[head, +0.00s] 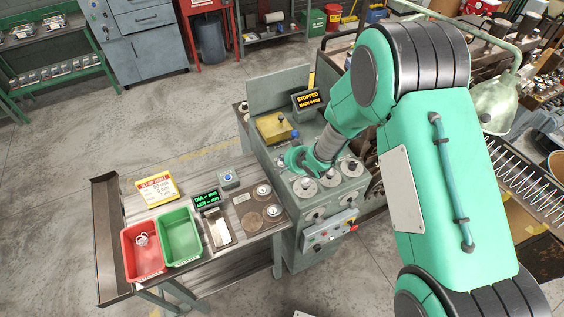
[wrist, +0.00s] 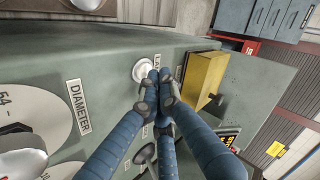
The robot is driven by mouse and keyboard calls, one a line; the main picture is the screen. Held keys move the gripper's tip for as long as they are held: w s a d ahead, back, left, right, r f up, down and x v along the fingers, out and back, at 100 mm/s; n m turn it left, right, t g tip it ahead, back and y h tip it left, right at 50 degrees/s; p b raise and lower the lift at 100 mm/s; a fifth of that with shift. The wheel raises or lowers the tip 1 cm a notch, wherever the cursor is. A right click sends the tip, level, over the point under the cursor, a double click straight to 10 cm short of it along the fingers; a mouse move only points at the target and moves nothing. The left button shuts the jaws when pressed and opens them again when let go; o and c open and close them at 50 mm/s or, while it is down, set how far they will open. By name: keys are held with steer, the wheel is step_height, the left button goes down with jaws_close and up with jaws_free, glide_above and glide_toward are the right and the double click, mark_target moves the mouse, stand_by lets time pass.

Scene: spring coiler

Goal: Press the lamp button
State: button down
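In the wrist view a round white button (wrist: 145,70) in a metal ring sits on the grey-green machine panel. Beside it is a label (wrist: 180,72) starting "LA", its rest hidden by my fingers. My gripper (wrist: 158,88) has its blue fingers drawn together with dark tips meeting and nothing seen between them. The tips appear right beside the button, overlapping its lower right edge in the picture; I cannot tell whether they touch it. In the head view my arm reaches down to the machine, and the button and fingertips cannot be made out.
A "DIAMETER" label (wrist: 78,106) and a large dial (wrist: 30,120) lie left in the wrist view. A yellow block (wrist: 206,80) stands close right of my fingers. In the head view a "STOPPED" display (head: 308,99) stands behind, and a table with a red bin (head: 128,262) stands left.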

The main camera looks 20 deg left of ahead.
steer(key=shift+f, duration=0.4)
steer(key=shift+r, duration=0.2)
steer(key=shift+r+p, duration=0.3)
steer(key=shift+p, duration=0.15)
stand_by(0.4)
steer(key=shift+r+p, duration=2.55)
steer(key=shift+r, duration=0.45)
steer(key=shift+d, duration=0.1)
